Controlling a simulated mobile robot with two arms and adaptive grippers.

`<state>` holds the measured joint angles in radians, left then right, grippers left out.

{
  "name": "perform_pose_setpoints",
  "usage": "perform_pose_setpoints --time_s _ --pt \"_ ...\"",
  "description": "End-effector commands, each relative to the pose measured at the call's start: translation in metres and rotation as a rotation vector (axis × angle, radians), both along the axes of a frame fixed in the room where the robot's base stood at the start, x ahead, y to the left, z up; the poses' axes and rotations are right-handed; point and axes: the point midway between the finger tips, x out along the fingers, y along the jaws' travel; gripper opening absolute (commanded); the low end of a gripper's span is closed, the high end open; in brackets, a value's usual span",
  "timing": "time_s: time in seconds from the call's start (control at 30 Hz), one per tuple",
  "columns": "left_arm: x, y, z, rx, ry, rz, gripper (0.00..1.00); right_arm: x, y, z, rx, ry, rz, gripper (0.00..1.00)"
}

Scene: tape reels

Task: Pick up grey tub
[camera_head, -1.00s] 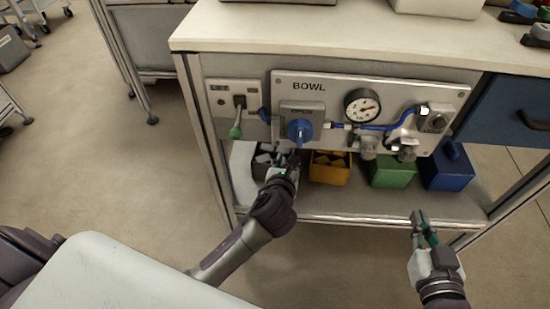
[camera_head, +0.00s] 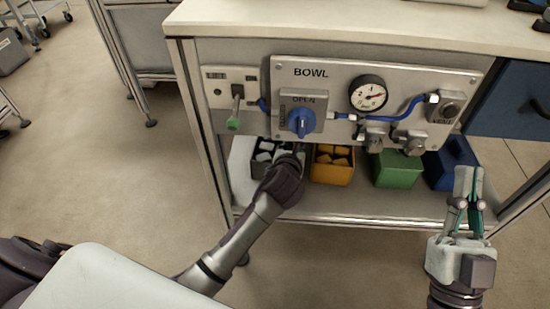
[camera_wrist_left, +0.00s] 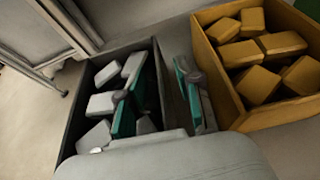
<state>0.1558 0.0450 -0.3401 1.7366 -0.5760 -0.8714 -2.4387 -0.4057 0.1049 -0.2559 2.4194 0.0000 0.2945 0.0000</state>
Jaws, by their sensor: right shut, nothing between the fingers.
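The grey tub (camera_head: 262,165) stands on the lower shelf under the panel, holding several pale grey blocks. In the left wrist view its dark wall (camera_wrist_left: 72,120) shows at the left. My left gripper (camera_wrist_left: 160,85) is open around the tub's right wall. One finger is inside over the blocks, the other outside, between the grey and yellow tubs. A gap shows between the fingers and the wall. In the head view my left wrist hides the fingers and part of the tub. My right gripper (camera_head: 468,175) is shut and empty, in front of the shelf's right end.
A yellow tub (camera_head: 332,175) with yellow blocks stands close to the right. A green tub (camera_head: 397,170) and a blue tub (camera_head: 450,162) are farther right. The panel (camera_head: 330,75) with a blue knob (camera_head: 301,122) overhangs the tubs. A shelf post (camera_head: 200,130) stands left.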

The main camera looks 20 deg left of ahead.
Motion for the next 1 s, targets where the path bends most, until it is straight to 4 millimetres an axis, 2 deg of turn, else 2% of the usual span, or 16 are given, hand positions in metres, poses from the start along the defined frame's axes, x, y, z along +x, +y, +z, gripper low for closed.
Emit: perform_pose_setpoints --time_s 0.17,0.43,0.63,1.0 --pt "0.008 0.001 -0.004 0.001 -0.001 -0.001 0.34 -0.014 -0.002 0.012 0.032 -0.106 0.006 0.0" --pt "0.009 0.002 -0.003 0.001 0.0 0.0 0.34 -0.016 -0.002 0.014 0.037 -0.121 0.007 0.0" --pt "0.009 0.001 -0.003 0.001 0.0 -0.001 0.01 -0.016 -0.002 0.014 0.036 -0.119 0.007 0.0" --pt "0.008 0.001 -0.003 0.001 0.0 -0.001 0.0 -0.016 -0.002 0.014 0.035 -0.118 0.006 0.0"
